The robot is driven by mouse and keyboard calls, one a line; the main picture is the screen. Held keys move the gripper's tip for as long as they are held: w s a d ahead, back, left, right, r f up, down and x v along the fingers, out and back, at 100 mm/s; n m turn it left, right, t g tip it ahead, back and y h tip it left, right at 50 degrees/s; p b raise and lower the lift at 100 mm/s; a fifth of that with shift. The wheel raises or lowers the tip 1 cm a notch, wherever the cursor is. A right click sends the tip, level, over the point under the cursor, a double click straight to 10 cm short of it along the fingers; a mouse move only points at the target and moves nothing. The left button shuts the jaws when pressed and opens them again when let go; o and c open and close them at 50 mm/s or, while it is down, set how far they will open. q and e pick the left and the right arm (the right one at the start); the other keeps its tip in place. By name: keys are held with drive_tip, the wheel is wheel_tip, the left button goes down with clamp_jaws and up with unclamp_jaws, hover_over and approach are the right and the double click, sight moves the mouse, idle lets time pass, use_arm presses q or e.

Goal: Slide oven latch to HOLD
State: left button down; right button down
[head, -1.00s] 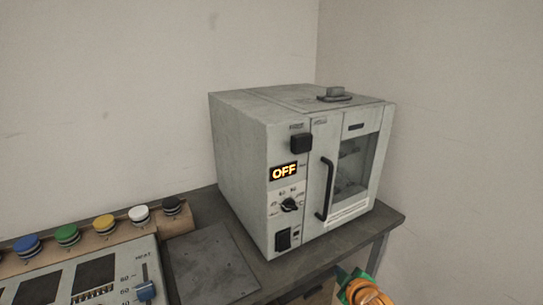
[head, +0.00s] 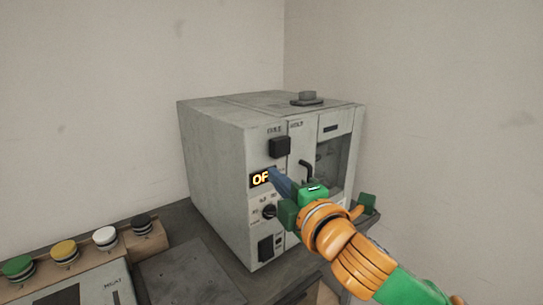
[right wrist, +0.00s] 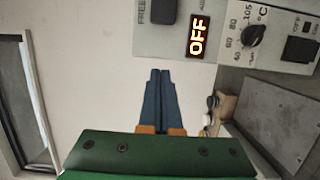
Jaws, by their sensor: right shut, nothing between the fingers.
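The oven (head: 215,150) is a grey box. Its latch is a black block (head: 279,147) near the top of the front panel, under the FREE label and left of the HOLD label. In the right wrist view the latch (right wrist: 163,11) is at the top edge, beside the FREE label. My right gripper (head: 272,172) is shut and empty, its blue fingertips below the latch and in front of the display. The fingers also show in the right wrist view (right wrist: 160,76), apart from the latch. My left gripper is not in view.
The lit display (right wrist: 198,35) reads OFF. A dial (head: 269,211) and a black switch (head: 265,248) sit below it. The door handle (head: 306,170) is partly hidden by my arm. A panel with coloured buttons (head: 63,250) stands at the left.

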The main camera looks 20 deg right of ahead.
drive_tip(key=p, duration=0.3)
approach(264, 149)
drive_tip(key=w+a, duration=0.3)
drive_tip(key=a, duration=0.1)
drive_tip(key=shift+w+r, duration=0.2)
drive_tip(key=shift+w, duration=0.2)
drive_tip(key=d, duration=0.1)
drive_tip(key=w+d+p, duration=0.1)
drive_tip(key=d, duration=0.1)
drive_tip(key=shift+w+f, duration=0.1)
drive_tip(key=shift+w, duration=0.25)
drive_tip(key=shift+d+f, duration=0.1)
drive_tip(key=shift+d, duration=0.3)
drive_tip(key=shift+w+a, duration=0.1)
drive_tip(key=shift+a, duration=0.05)
